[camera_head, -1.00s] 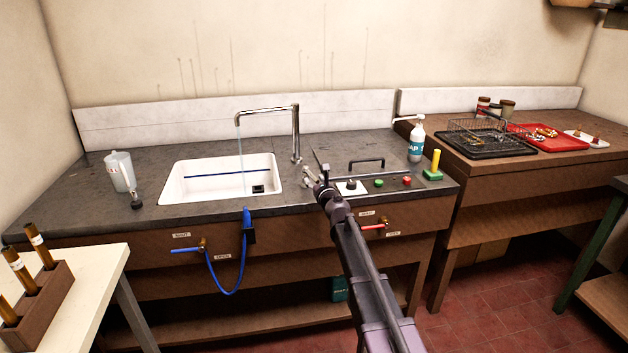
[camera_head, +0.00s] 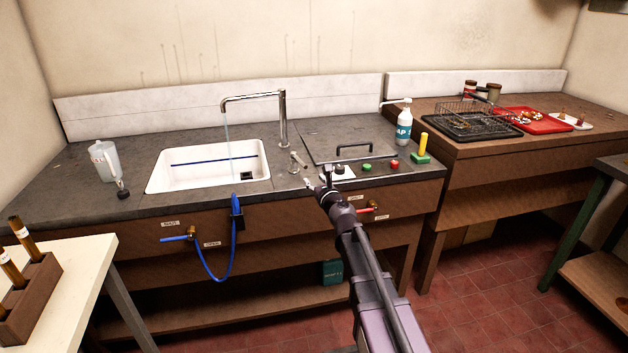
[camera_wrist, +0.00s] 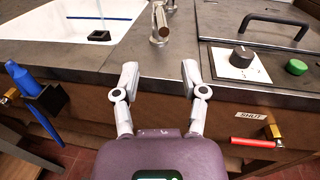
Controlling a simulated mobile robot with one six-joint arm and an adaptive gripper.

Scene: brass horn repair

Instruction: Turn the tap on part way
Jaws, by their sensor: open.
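The tap has a chrome swan-neck spout (camera_head: 283,118) behind the sink's right side. A thin stream of water (camera_head: 227,133) falls from it into the white sink (camera_head: 160,183). The tap's short lever (camera_head: 299,160) stands on the counter at the sink's right; it also shows at the top of the wrist view (camera_wrist: 161,22). My gripper (camera_head: 322,182) is at the counter's front edge, in front of the lever and apart from it. In the wrist view its two fingers (camera_wrist: 160,76) are spread, with nothing between them.
A dark knob on a white plate (camera_head: 342,172), a green button (camera_head: 367,167) and a red button (camera_head: 395,165) lie right of the lever. Below the counter edge are a blue-handled valve with hose (camera_head: 190,235) and a red-handled valve (camera_head: 370,208). A jug (camera_head: 104,161) stands left of the sink.

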